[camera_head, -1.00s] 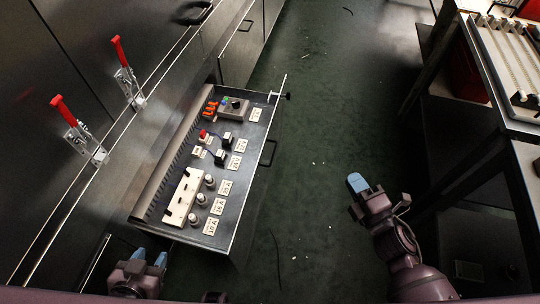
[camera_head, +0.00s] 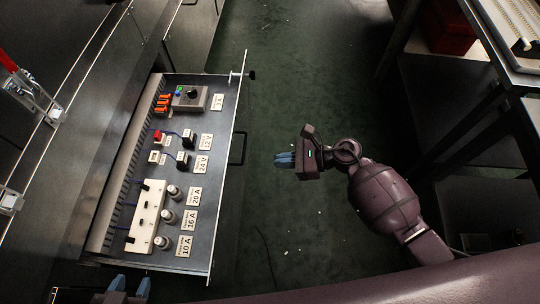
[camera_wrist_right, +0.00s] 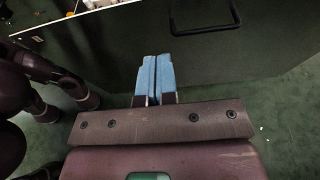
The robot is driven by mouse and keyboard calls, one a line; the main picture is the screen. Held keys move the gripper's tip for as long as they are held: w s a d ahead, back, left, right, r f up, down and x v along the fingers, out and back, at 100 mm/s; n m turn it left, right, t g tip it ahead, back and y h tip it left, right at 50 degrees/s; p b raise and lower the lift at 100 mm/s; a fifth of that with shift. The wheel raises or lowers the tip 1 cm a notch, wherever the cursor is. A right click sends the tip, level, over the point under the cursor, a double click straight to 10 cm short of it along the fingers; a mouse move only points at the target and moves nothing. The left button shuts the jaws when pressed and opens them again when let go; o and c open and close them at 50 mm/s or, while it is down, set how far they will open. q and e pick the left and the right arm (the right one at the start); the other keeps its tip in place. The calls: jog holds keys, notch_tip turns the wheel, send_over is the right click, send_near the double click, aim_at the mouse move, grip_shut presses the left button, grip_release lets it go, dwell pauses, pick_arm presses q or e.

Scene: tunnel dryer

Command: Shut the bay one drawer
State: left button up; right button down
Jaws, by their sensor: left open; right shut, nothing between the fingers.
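The drawer (camera_head: 222,125) stands pulled out from the metal cabinet, its front panel facing right. Its dark bar handle (camera_head: 237,148) is on that front and also shows at the top of the right wrist view (camera_wrist_right: 205,28). My right gripper (camera_head: 284,160) is shut and empty, to the right of the drawer front, pointing at it near handle height in the picture, with a gap between. Its blue fingertips lie together in the right wrist view (camera_wrist_right: 155,70), below and left of the handle. My left gripper (camera_head: 130,285) is open near the drawer's near end, partly cut off.
The drawer holds switches, knobs, a white block (camera_head: 147,215) and several labels. A knobbed pin (camera_head: 250,75) sticks out at its far corner. Red-handled clamps (camera_head: 30,90) sit on the cabinet at left. A workbench (camera_head: 505,60) stands at right.

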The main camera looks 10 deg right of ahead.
aim_at(228, 163)
jog(key=x, duration=0.3)
jog(key=b+x, duration=0.1)
jog(key=x, duration=0.7)
jog(key=shift+a+r+b, duration=0.15)
jog(key=shift+r+b, duration=0.15)
jog(key=shift+w+a, duration=0.15)
jog(key=shift+a, duration=0.5)
pick_arm(q)
jog(key=shift+w+d+m, duration=0.25)
jog(key=shift+w+m, duration=0.05)
jog(key=shift+w, duration=0.15)
jog(key=shift+s+f, duration=0.1)
jog(key=shift+s, duration=0.05)
jog(key=shift+a, duration=0.1)
